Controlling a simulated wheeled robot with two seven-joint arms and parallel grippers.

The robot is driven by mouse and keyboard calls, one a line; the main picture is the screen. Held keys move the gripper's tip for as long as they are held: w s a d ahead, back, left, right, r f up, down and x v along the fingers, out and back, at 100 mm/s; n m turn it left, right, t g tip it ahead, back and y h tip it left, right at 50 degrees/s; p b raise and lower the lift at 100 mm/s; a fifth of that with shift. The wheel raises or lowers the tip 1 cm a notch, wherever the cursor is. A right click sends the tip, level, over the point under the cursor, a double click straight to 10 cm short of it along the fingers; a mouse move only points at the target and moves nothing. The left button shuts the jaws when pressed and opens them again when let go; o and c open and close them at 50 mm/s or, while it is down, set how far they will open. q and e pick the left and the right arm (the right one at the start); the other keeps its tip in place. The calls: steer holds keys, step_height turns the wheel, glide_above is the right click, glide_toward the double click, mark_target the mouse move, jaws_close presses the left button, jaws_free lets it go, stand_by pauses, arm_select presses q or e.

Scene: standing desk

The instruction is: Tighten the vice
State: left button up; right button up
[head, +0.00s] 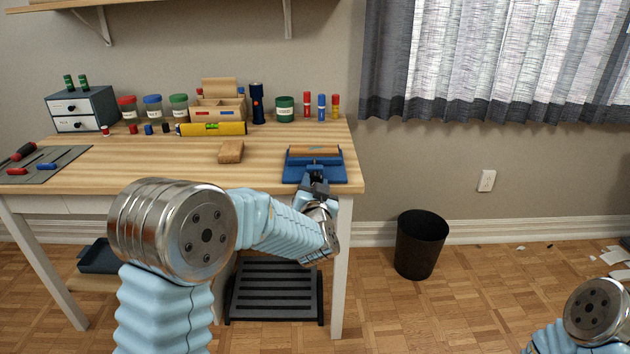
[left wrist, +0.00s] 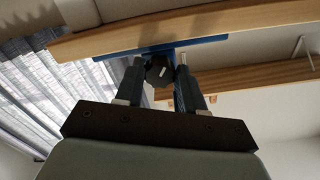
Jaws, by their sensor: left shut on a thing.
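The blue vice (head: 332,166) sits at the right front edge of the desk, with a wooden block (head: 315,151) between its jaws. My left gripper (head: 317,191) is at the front of the vice, by the desk edge. In the left wrist view, the fingers of my left gripper (left wrist: 159,88) are on either side of a dark knob (left wrist: 158,70) under the blue vice body (left wrist: 190,46), shut on it. The wrist view looks up from below. My right gripper is out of view; only part of my right arm shows at lower right.
On the desk top (head: 280,170) lie a brown block (head: 231,152) and a yellow level (head: 212,129). Jars, a flashlight (head: 257,104) and markers stand at the back. A grey mat with screwdriver (head: 45,165) lies left. A black bin (head: 420,245) stands on the floor.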

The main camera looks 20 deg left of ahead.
arm_select(q)
steer(key=m, duration=0.6)
steer(key=shift+f+m, duration=0.15)
steer(key=shift+m, duration=0.15)
stand_by(0.4)
steer(key=o, duration=1)
steer(key=shift+a, duration=0.1)
steer(key=shift+o, duration=0.2)
steer(key=v, duration=1.4)
steer(key=shift+r+b, duration=0.2)
steer(key=shift+b, duration=0.15)
